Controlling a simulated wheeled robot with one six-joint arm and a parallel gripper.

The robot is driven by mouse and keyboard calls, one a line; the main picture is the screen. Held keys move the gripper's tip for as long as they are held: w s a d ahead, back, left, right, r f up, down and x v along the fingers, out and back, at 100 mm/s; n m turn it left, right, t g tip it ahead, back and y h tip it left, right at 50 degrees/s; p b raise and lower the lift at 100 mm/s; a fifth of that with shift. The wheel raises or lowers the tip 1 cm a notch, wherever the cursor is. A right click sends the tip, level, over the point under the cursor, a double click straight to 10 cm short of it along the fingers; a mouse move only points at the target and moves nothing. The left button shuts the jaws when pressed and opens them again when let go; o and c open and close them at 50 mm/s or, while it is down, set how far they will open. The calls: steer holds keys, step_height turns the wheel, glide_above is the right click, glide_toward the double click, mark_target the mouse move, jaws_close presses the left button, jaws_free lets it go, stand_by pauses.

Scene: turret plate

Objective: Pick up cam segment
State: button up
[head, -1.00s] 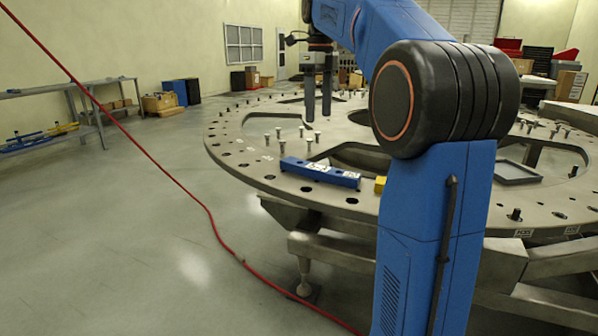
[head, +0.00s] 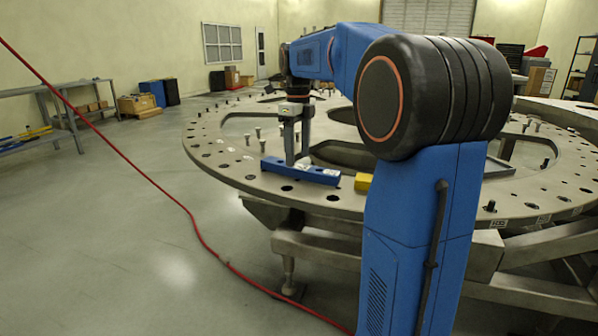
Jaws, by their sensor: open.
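The cam segment appears to be the long blue bar (head: 322,175) with pale labels on its top, lying flat near the front left edge of the round turret plate (head: 228,160). My gripper (head: 297,160) points straight down over the bar, left of its middle. Its jaws are open, with the fingertips at or just above the bar's top. One finger stands in front of the other, so I cannot tell whether they straddle the bar or touch it.
A yellow block (head: 363,182) lies just right of the bar. Several upright bolts (head: 258,133) stand on the plate behind and left of it. The plate has large cut-outs. A red cable (head: 196,232) crosses the foreground.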

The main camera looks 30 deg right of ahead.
mark_target(299, 166)
step_height(299, 166, down, 4)
steer(key=shift+d+f, duration=0.1)
steer(key=c, duration=1.4)
